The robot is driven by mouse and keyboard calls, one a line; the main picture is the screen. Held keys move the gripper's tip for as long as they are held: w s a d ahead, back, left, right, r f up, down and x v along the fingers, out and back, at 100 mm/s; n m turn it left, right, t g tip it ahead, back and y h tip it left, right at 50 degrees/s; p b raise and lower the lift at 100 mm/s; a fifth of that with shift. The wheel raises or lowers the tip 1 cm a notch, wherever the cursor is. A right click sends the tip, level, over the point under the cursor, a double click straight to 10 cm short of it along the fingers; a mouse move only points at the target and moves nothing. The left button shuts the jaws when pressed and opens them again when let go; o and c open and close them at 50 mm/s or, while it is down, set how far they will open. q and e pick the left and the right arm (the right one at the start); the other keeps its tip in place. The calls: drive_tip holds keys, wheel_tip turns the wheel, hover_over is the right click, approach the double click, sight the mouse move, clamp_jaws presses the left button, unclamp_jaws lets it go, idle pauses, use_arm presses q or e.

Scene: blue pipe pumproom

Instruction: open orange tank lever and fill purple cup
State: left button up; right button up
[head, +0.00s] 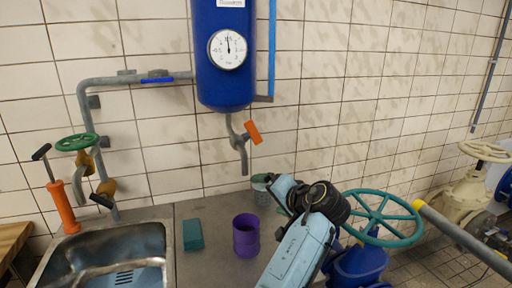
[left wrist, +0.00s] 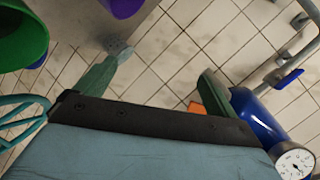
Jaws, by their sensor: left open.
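The blue tank (head: 222,60) with a round gauge (head: 228,49) is mounted on the tiled wall. Its orange lever (head: 253,132) sits at the tap pipe (head: 242,150) below the tank. The purple cup (head: 246,236) stands upright on the counter, below and in front of the tap. My left gripper (head: 282,190) is low, right of the tap and beyond the cup; my arm partly hides it. In the left wrist view its green fingers (left wrist: 163,68) are apart with nothing held. The orange lever (left wrist: 197,108) shows near the right-hand finger, the purple cup (left wrist: 122,6) at the top edge. My right gripper is not in view.
A metal sink (head: 100,255) and a teal block (head: 193,234) are left of the cup. A teal handwheel valve (head: 383,217) stands right of my arm. A green cup (left wrist: 20,38) shows at left in the left wrist view. Pipes with a green handwheel (head: 77,142) rise at left.

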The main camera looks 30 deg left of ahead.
sight(253, 134)
use_arm(q)
drive_tip(key=w+d+r+y, duration=0.2)
drive_tip(key=w+r+y, duration=0.15)
drive_tip(key=r, duration=1.05)
drive_tip(key=shift+n, duration=0.3)
drive_tip(key=p+x, duration=0.1)
drive_tip(key=x, duration=1.2)
drive_tip(key=shift+w+d+f, duration=0.1)
drive_tip(key=shift+w+f, duration=0.1)
drive_tip(key=shift+c, duration=0.4)
